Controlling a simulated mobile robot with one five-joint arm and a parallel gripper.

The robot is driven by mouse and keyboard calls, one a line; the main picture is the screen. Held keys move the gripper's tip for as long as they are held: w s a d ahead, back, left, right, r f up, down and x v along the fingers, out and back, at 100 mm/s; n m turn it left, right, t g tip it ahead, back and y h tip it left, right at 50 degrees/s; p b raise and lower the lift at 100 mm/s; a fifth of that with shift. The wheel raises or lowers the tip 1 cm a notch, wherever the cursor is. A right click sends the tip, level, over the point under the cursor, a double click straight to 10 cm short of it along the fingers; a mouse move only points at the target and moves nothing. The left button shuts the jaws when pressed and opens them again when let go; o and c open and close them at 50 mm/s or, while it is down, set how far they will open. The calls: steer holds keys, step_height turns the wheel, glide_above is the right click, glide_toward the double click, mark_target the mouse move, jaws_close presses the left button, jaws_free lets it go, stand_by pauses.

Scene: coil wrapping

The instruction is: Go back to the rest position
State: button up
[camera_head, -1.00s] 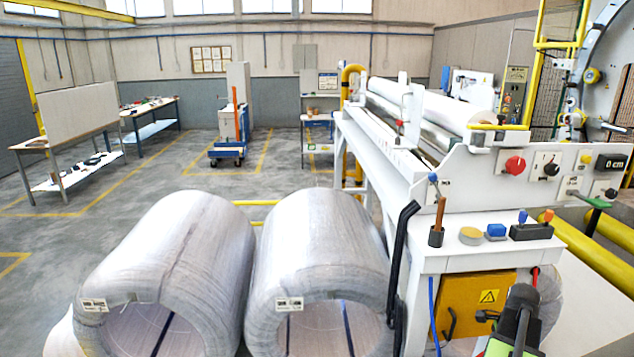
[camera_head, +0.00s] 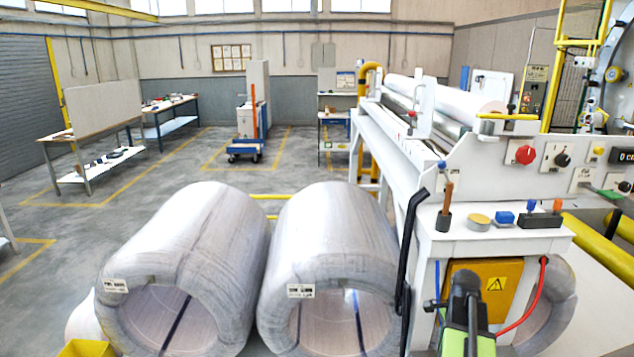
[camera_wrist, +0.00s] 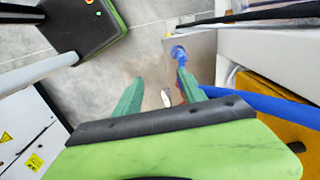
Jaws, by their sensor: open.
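My gripper shows in the wrist view (camera_wrist: 158,92) as two green fingers set well apart, open, with nothing between them but grey floor and a pale strip. In the head view my green and black arm end (camera_head: 466,318) stands at the bottom, in front of the yellow electrical box (camera_head: 488,285) under the white machine. Its fingertips cannot be made out there. In the wrist view a blue cable (camera_wrist: 265,105) passes close to the right finger, and I cannot tell whether they touch.
Two wrapped coils (camera_head: 205,235) (camera_head: 335,230) lie side by side left of the machine (camera_head: 500,165). A black bent handle (camera_head: 410,250) and a red cable (camera_head: 525,310) are near my arm. Open floor (camera_head: 200,170) lies behind the coils. A yellow bin (camera_head: 86,349) shows at the lower left.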

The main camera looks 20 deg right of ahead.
steer(key=w+a+f+n+b, duration=0.2)
steer(key=w+a, duration=0.1)
steer(key=a, duration=0.5)
steer(key=w+a+f+n+b, duration=0.1)
steer(key=w+a+n, duration=0.25)
steer(key=a, duration=0.45)
steer(key=w+a+f+n+b, duration=0.1)
steer(key=w+a+f+b, duration=0.15)
steer(key=a, duration=0.45)
steer(key=a+f+n+b, duration=0.1)
steer(key=a+f+n, duration=0.1)
steer(key=a+n, duration=1.2)
steer(key=s+a, duration=0.1)
steer(key=a, duration=0.1)
steer(key=shift+a+n, duration=0.3)
steer(key=shift+n, duration=0.05)
